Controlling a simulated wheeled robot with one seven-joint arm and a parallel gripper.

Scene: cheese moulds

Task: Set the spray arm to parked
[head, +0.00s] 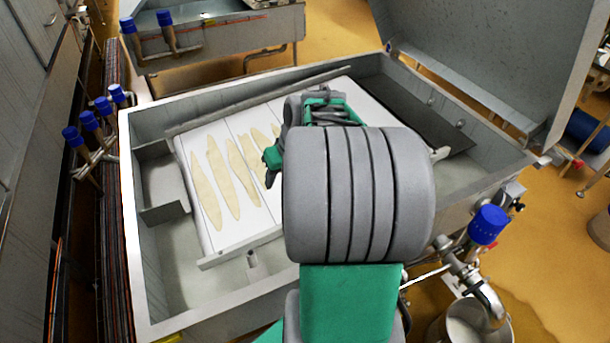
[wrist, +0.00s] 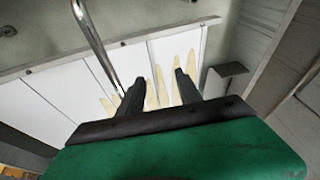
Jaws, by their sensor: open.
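A thin shiny metal tube (wrist: 95,40), which looks like the spray arm, shows in the wrist view. It runs down from the top edge to near the left finger; I cannot tell whether it touches that finger. My gripper (wrist: 157,88) is open, with its two dark fingers apart and nothing seen held between them. In the head view my gripper (head: 270,168) is over the white panels, partly hidden by my own arm. I cannot make out the tube in the head view, where my arm covers the middle of the vat.
A metal vat (head: 143,235) holds white panels (head: 200,228) with several pale elongated smears. A raised lid (head: 490,50) stands at the back right. A blue-handled valve (head: 488,224) and a bucket (head: 470,325) are at the right front. More blue-handled valves (head: 90,120) stand at left.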

